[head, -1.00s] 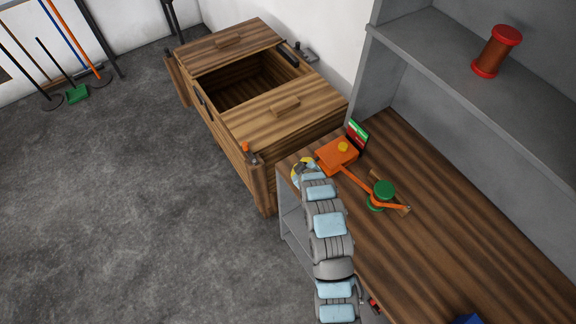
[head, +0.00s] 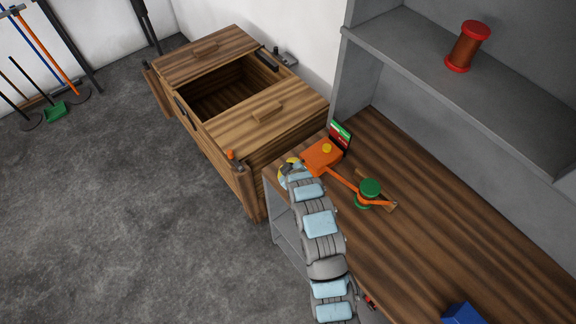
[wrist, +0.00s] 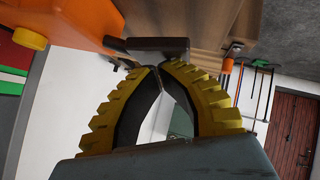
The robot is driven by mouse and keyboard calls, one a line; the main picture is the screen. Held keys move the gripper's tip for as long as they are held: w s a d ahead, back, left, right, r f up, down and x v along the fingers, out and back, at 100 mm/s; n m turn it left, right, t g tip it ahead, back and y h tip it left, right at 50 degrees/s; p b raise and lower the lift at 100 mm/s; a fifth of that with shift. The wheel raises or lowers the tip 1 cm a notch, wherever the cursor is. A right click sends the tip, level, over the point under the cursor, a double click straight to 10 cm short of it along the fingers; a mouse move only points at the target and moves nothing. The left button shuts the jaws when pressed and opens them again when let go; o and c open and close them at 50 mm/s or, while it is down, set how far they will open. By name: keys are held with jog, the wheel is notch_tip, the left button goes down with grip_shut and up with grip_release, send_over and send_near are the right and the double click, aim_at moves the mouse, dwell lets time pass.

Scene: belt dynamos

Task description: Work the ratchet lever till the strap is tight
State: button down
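The orange ratchet box (head: 319,158) with a yellow knob (head: 327,148) sits near the bench's far left end. An orange strap (head: 343,180) runs from it to a green pulley (head: 369,190). My gripper (head: 291,168) is at the box's left side, partly hidden by my arm. In the wrist view, my gripper's yellow fingers (wrist: 157,70) come together at their tips, close against a dark bar (wrist: 155,48) beside the orange box, apparently the lever. I see no clear grasp around the bar, and cannot tell whether they touch. The strap's tension cannot be judged.
A green and red panel (head: 340,135) stands behind the box. A wooden chest (head: 262,113) with an open compartment is beyond the bench. A shelf (head: 440,75) with a red spool (head: 467,47) overhangs the bench. A blue object (head: 462,314) lies at the front.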

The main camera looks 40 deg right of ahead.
jog(key=r, duration=0.1)
jog(key=r+p, duration=0.1)
jog(key=r, duration=0.1)
jog(key=r+p, duration=0.1)
jog(key=shift+a+r, duration=0.2)
jog(key=shift+a, duration=0.15)
jog(key=shift+s+r, duration=0.15)
jog(key=shift+s, duration=0.1)
jog(key=d+v, duration=0.1)
jog(key=v, duration=0.8)
jog(key=shift+s+d+r+b, duration=0.15)
jog(key=shift+d+r+b, duration=0.15)
jog(key=shift+d, duration=0.05)
